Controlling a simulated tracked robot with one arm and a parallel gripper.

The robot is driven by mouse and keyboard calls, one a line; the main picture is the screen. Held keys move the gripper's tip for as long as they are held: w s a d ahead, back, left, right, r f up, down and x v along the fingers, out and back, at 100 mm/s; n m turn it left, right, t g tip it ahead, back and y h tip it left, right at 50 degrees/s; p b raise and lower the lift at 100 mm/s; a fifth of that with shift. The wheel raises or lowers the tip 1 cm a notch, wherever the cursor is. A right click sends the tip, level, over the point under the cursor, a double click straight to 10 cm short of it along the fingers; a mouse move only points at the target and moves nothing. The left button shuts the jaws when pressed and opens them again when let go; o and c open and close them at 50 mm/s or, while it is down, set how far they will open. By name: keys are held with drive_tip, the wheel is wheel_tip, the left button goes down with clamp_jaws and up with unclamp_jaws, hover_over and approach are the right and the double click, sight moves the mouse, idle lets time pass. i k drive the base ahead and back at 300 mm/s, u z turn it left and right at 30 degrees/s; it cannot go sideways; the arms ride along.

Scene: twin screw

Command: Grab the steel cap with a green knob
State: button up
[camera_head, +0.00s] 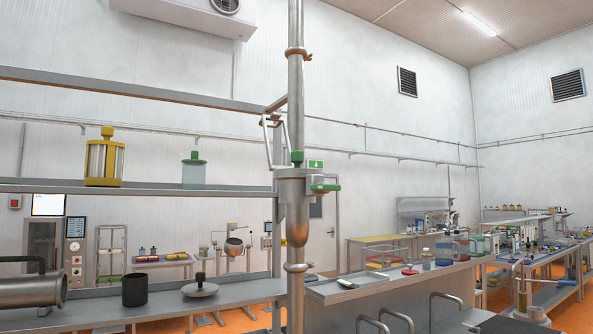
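My gripper is not in view. A green knob-like part (297,157) sits at the top of a steel funnel-shaped vessel (295,205) on the vertical pipe in the middle. A green handle (325,187) sticks out to the right of that vessel. A steel lid with a black knob (200,289) lies on the left counter.
A black cup (135,290) and a steel cylinder with a handle (32,289) are on the left counter. A yellow-framed canister (104,160) and a green-lidded jar (194,170) stand on the shelf (235,190). A long bench runs to the right. The vertical pipe (296,90) stands in front.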

sight(298, 157)
drive_tip(key=u, duration=0.45)
drive_tip(key=i, duration=1.35)
drive_tip(key=z, duration=0.7)
